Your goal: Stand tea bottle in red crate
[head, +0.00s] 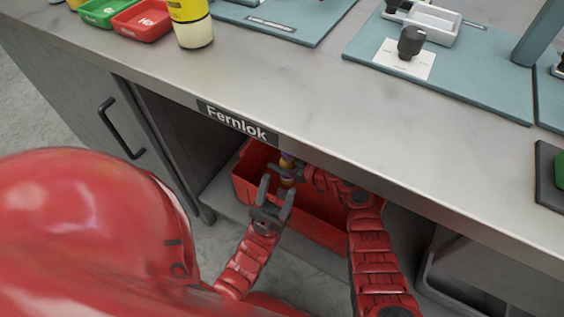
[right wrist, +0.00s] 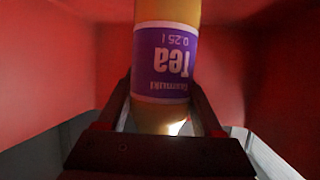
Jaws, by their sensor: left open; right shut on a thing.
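The tea bottle (head: 287,163), amber with a purple label, is over or inside the red crate (head: 325,231) on the shelf under the counter. My right gripper (head: 300,172) is shut on it. In the right wrist view the bottle (right wrist: 166,62) is between the dark fingers (right wrist: 160,112), its "Tea" label upside down in the picture, with red crate walls (right wrist: 60,60) around it. Whether its base touches the crate floor is hidden. My left gripper (head: 276,190) is open and empty, close in front of the bottle, at the crate's near side.
The counter edge with the "Fernlok" sign (head: 237,121) overhangs the crate. A cabinet door with a black handle (head: 120,128) is at left. On the counter stand a yellow bottle (head: 190,22), a red tray (head: 143,20) and a green tray (head: 104,10).

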